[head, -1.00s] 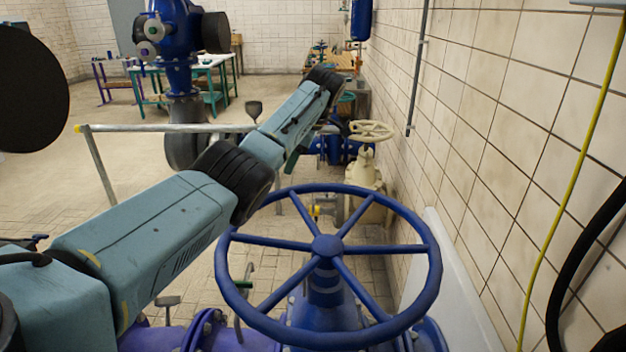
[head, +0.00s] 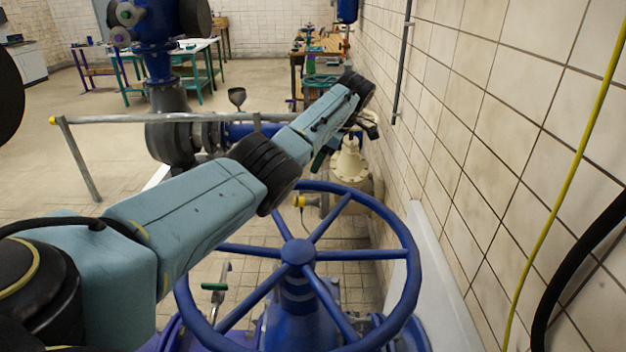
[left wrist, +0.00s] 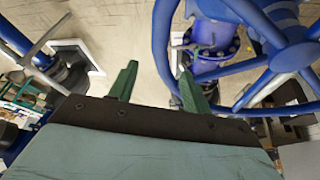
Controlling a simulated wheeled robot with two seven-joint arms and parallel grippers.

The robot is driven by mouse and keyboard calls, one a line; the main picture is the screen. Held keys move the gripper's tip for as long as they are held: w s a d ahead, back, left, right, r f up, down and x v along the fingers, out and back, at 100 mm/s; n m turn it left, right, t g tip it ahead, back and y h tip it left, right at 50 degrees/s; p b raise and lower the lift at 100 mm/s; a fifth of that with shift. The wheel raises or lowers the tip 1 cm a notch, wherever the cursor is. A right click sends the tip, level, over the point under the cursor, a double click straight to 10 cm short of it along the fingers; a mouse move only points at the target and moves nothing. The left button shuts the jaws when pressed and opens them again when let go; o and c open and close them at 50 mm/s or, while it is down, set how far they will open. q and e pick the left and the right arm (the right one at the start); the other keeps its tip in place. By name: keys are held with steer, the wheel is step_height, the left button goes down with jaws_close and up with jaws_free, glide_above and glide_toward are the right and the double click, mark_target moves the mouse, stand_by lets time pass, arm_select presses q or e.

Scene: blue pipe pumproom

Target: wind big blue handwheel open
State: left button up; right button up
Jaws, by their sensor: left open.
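The big blue handwheel (head: 299,252) lies roughly level on a blue valve in the lower middle of the head view, with several spokes and a thick round rim. My left arm covers its upper left rim. My left gripper (head: 342,146) is beyond the wheel's far side in the head view, partly hidden by its own arm. In the left wrist view, its two green fingers (left wrist: 157,82) are apart with nothing between them. The handwheel's rim (left wrist: 160,40) shows ahead of them, its hub (left wrist: 290,55) to the right. I see no clear contact. My right gripper is out of view.
A tiled wall (head: 480,150) with a yellow cable (head: 562,190) runs along the right. A cream valve (head: 349,163) stands beyond my left arm. A grey rail (head: 110,119) crosses behind it. Tables (head: 195,46) stand farther back; open floor lies at left.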

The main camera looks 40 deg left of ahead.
mark_target(309, 181)
arm_select(q)
steer(key=x, duration=0.5)
steer(key=shift+f, duration=0.35)
steer(key=shift+b+x, duration=0.3)
steer(key=shift+x, duration=1.05)
steer(key=shift+w, duration=0.1)
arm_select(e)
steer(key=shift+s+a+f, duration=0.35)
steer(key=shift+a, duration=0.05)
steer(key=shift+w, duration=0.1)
arm_select(q)
steer(key=shift+c, duration=1.1)
steer(key=c, duration=0.5)
steer(key=shift+a+r, duration=0.1)
steer(key=shift+r, duration=0.05)
jaws_close()
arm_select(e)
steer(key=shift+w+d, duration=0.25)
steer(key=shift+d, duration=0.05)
